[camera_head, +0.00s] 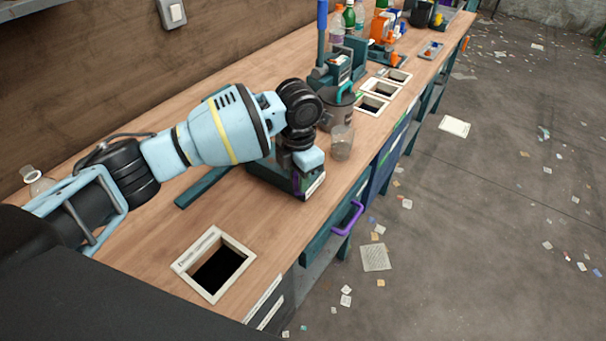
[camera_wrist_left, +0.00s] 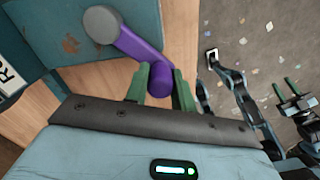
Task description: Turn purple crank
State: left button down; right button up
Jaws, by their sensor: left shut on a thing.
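The purple crank (camera_wrist_left: 138,50) has a grey round hub (camera_wrist_left: 101,24) on a worn teal box (camera_wrist_left: 60,40) in the left wrist view. My left gripper (camera_wrist_left: 160,84) has its two green fingers on either side of the crank's handle end, shut on it. In the head view my left arm reaches over the bench to the dark teal crank box (camera_head: 262,172). A little of the purple crank (camera_head: 296,183) shows below the wrist, and the fingers are hidden there. My right gripper (camera_wrist_left: 286,92) appears small at the right of the left wrist view, its green fingers apart and empty.
A clear cup (camera_head: 342,142) and a grey pot (camera_head: 338,108) stand close beyond the wrist. A framed square hole (camera_head: 185,263) is in the bench nearer me. A purple drawer handle (camera_head: 349,218) sticks out from the bench front. Bottles and machines stand farther back.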

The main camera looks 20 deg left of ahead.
dwell(0.6)
pick_arm(q)
jog(key=c, duration=1.2)
grip_release()
jog(key=shift+o, duration=0.2)
jog(key=shift+a+r, duration=0.1)
jog(key=shift+r, duration=0.05)
notch_tip(320, 180, up, 8)
jog(key=shift+f, duration=0.2)
jog(key=shift+s+f, duration=0.1)
jog(key=shift+s, duration=0.05)
